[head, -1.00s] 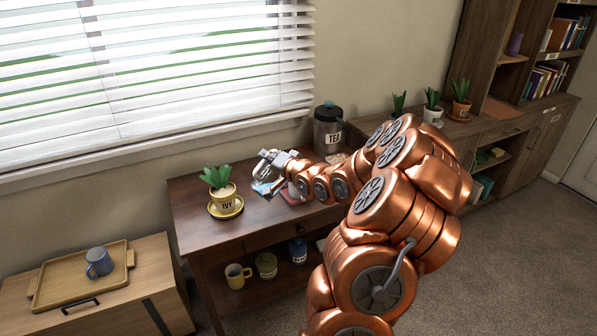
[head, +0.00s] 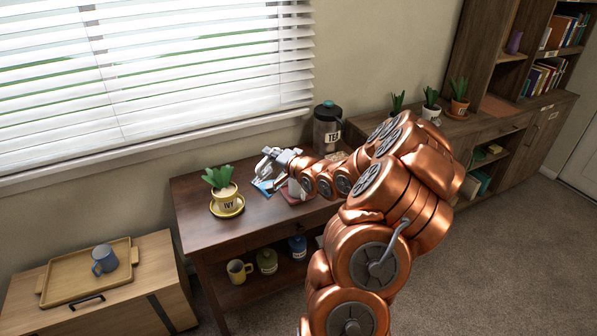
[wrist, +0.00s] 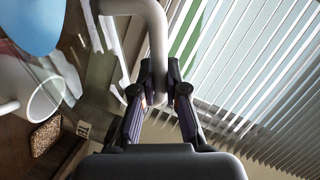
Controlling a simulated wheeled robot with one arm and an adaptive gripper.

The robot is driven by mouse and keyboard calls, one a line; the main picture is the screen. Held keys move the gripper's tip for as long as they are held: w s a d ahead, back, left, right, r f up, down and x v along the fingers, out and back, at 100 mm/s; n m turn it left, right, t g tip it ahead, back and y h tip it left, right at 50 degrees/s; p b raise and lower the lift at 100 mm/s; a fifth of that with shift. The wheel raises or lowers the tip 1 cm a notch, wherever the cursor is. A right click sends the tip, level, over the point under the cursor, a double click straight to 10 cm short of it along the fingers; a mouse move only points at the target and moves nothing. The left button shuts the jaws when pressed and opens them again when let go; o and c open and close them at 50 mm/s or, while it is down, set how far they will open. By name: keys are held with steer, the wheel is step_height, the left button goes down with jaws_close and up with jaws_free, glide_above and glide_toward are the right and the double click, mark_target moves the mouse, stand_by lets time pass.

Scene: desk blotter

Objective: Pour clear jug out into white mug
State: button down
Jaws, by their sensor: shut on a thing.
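My gripper (wrist: 158,98) is shut on the pale handle (wrist: 157,45) of the clear jug. The jug's see-through wall (wrist: 108,45) shows left of the handle in the wrist view and looks tilted. A smooth blue rounded shape (wrist: 30,22) is at the top left; I cannot tell whether it is liquid in the jug. The white mug (wrist: 20,80) shows at the left of the wrist view, with its open rim visible and apart from my fingers. In the head view, my gripper (head: 275,160) is over the dark desk, and my arm hides much of the mug and jug.
A brown speckled piece (wrist: 46,136) lies near the mug. Window blinds (head: 150,60) rise behind. A tray (head: 115,275) with a blue mug stands lower left.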

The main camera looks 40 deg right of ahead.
steer(key=shift+d+r+m+p, duration=0.5)
steer(key=shift+d+r+p, duration=0.15)
steer(key=shift+p, duration=1.35)
steer(key=shift+d+r+m+y+p, duration=0.25)
steer(key=shift+d+p, duration=0.45)
steer(key=shift+p, duration=1.35)
steer(key=shift+d+r+m+y+p, duration=0.1)
steer(key=shift+d+m+p, duration=0.45)
steer(key=shift+p, duration=1.5)
steer(key=shift+d+r+p, duration=0.25)
steer(key=shift+d+p, duration=0.55)
steer(key=shift+p, duration=1.5)
